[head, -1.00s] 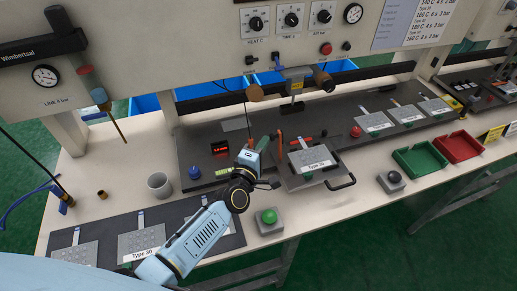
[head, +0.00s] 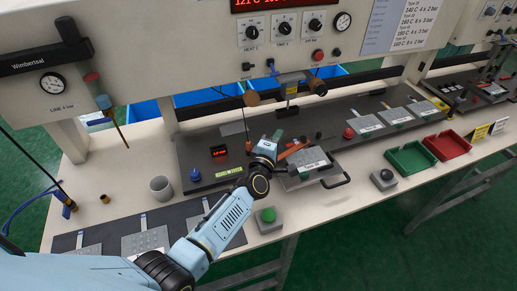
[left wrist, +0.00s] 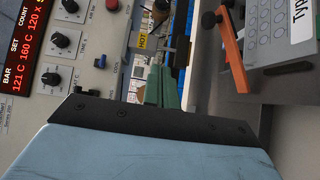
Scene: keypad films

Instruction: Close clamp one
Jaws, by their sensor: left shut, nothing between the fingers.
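The type-labelled keypad plate (head: 312,168) sits on the dark bench fixture, and part of it shows in the left wrist view (left wrist: 283,32). An orange clamp lever (head: 293,152) slants along the plate's back left edge. In the left wrist view the lever (left wrist: 231,52) lies by the plate's edge, with a black knob near one end. I cannot tell whether it presses on the plate. My left gripper (head: 275,138) is shut and empty just behind and left of the lever. Its green fingers (left wrist: 165,87) show in the left wrist view, apart from the lever.
A green button box (head: 267,219) stands in front of my left arm. A blue button (head: 195,174) and a grey mug (head: 160,188) are to the left. A press head (head: 290,83) hangs behind. Green (head: 411,160) and red (head: 447,146) trays lie to the right.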

